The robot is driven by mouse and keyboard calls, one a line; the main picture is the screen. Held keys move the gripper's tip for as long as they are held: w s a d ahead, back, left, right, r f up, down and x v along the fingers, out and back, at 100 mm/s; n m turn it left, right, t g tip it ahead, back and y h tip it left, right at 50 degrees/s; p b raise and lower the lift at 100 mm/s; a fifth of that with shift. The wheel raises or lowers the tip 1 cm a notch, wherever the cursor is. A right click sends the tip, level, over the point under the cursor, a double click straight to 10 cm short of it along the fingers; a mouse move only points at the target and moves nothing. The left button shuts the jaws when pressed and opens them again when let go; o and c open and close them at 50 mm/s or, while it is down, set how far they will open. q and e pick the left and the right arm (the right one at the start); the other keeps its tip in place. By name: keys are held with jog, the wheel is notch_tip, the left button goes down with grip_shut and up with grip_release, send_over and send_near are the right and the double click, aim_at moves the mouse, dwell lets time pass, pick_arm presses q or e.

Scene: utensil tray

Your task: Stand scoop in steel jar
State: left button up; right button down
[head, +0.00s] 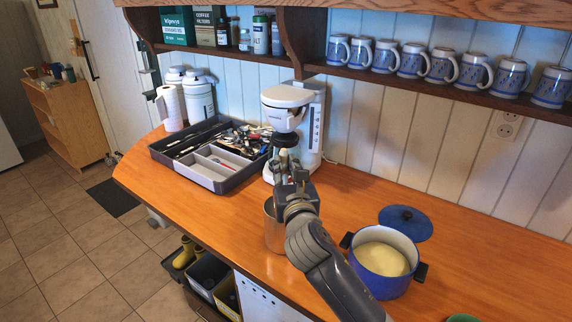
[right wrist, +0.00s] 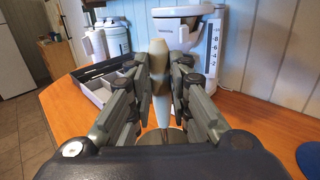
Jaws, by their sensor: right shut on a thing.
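My right gripper (head: 284,163) is shut on the scoop (right wrist: 160,78). In the right wrist view the scoop stands about upright between the fingers (right wrist: 160,85), with a tan upper end and a paler part below. The steel jar (head: 271,233) stands on the wooden counter, just below the gripper in the head view and partly covered by my right wrist. I cannot tell whether the scoop's lower end is inside the jar. My left gripper is not in view.
A grey utensil tray (head: 234,181) lies at the left back. A white coffee maker (head: 308,115) stands behind the gripper. A blue pot (head: 384,284) with its lid (head: 406,222) behind it is at the right. Several mugs line the shelf.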

notch_tip(320, 180, down, 2)
jog(key=shift+f+b, duration=0.15)
jog(key=shift+b, duration=0.35)
jog(key=shift+f+b, duration=0.4)
jog(key=shift+f, duration=0.6)
jog(key=c, duration=1.4)
grip_release()
send_near(285, 179)
jog(key=s, duration=0.4)
jog(key=shift+d, duration=0.35)
